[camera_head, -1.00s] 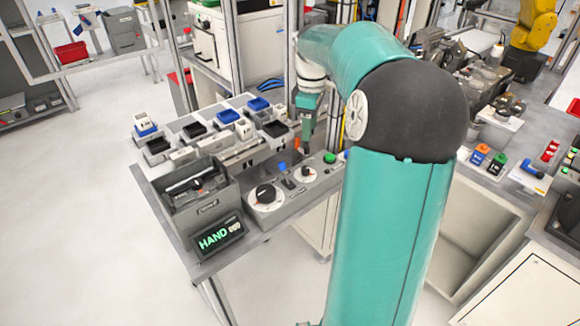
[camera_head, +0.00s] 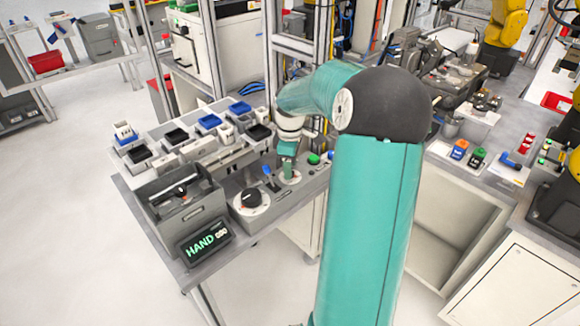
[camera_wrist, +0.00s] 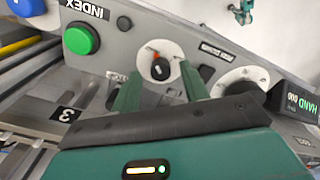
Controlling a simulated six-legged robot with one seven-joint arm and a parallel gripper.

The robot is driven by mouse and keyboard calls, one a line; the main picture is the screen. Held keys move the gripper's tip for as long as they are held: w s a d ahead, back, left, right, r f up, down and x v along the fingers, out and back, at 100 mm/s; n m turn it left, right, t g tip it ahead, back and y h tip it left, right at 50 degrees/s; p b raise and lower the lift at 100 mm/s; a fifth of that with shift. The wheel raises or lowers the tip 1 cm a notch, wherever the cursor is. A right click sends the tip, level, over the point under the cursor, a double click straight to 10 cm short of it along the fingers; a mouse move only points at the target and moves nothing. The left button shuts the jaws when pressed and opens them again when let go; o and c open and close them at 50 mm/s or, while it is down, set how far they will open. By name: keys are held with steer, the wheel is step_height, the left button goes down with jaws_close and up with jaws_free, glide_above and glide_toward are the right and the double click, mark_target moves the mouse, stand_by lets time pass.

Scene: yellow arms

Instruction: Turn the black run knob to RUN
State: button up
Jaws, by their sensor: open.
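Two black knobs on white dials sit on the grey control panel (camera_head: 275,208); I cannot read which is marked RUN.
A display (camera_head: 206,243) reads HAND at the panel's front left. A green button (camera_head: 314,159), marked INDEX in the wrist view, is right of the smaller dial. Trays and a grey bin (camera_head: 182,203) lie left and behind.

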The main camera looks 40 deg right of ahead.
steer(key=shift+f, duration=0.4)
jaws_close()
